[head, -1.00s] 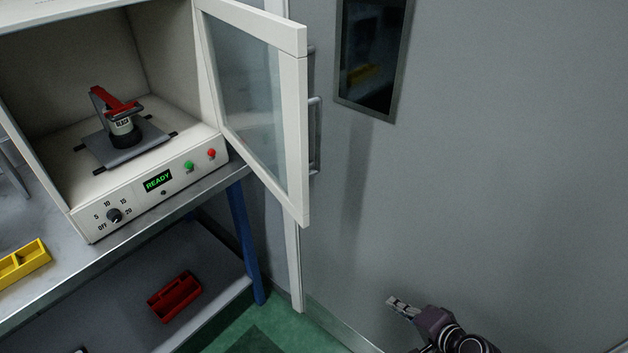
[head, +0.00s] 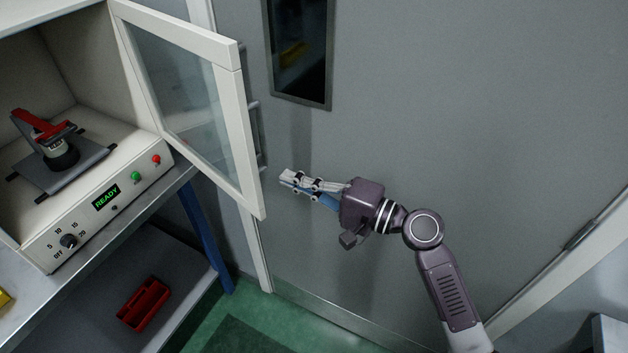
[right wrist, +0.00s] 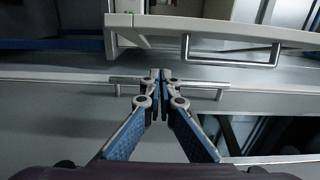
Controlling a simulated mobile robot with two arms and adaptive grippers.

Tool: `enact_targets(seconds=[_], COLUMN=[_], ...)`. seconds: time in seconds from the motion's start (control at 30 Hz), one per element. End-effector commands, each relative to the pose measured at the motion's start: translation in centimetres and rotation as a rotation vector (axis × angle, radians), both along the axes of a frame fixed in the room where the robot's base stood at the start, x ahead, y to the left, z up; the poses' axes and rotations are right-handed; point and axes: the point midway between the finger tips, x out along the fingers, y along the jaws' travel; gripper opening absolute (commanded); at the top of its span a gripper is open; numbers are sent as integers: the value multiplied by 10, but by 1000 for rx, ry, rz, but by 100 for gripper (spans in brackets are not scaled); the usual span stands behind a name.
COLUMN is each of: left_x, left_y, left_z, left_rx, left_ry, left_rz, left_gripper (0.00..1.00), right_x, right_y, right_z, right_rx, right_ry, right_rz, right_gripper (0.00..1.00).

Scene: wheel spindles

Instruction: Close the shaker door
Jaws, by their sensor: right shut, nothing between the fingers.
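The shaker (head: 45,243) is a white box with a READY display, at the left of the head view. Its glass-paned door (head: 228,150) stands wide open, swung out to the right. The door's metal handle (head: 256,135) is on its outer face. My right gripper (head: 287,177) is shut and empty, just right of the door's lower outer edge. In the right wrist view the shut fingertips (right wrist: 160,76) point toward the white door frame (right wrist: 215,27) and its handle (right wrist: 232,64), with no clear contact. My left gripper is out of view.
Inside the shaker, a dark-based vessel (head: 60,155) sits under a red clamp (head: 40,124) on a grey platform. A red tray (head: 145,303) lies on the lower shelf. A grey wall panel with a dark window (head: 298,50) stands behind my right arm.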

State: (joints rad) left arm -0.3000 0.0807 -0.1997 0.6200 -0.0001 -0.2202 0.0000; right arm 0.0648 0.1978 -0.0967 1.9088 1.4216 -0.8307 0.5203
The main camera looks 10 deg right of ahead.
Motion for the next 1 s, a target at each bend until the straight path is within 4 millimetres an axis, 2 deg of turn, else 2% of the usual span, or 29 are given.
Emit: enact_targets(seconds=[0.03, 0.1, 0.33, 1.0], left_x=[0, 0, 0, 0], left_y=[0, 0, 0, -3], left_z=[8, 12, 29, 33], left_rx=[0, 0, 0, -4], left_ry=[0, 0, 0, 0], left_rz=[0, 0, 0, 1], left_gripper=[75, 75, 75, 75], right_x=[8, 15, -6, -15], right_y=[9, 21, 44, 55], right_z=[5, 5, 2, 0], right_rx=[4, 3, 0, -1], right_ry=[2, 0, 2, 1], right_rz=[0, 1, 0, -15], right_gripper=[0, 0, 0, 0])
